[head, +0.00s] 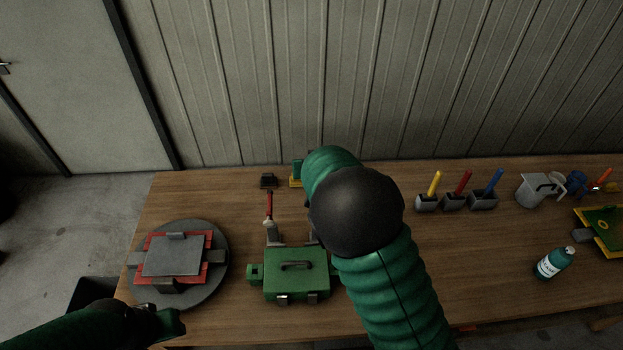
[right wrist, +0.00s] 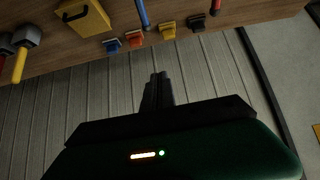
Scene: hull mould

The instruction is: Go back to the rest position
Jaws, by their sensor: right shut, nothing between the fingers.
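My right arm rises from the bottom of the head view and reaches over the middle of the table. Its black joint and green links hide its gripper there. In the right wrist view the right gripper (right wrist: 158,78) shows its dark fingers together with nothing between them, against the ribbed wall. My left arm comes in at the lower left of the head view. The left gripper (head: 172,322) is dark and low near the table's front edge, below the round grey plate; its fingers are not clear.
The wooden table (head: 480,285) holds a green mould box (head: 296,265) beside my right arm. A grey turntable (head: 215,277) with a red and grey mould stands left. Tool holders (head: 455,200), a grey jug (head: 533,190) and a bottle (head: 552,264) stand right. The ribbed wall (head: 400,80) is behind.

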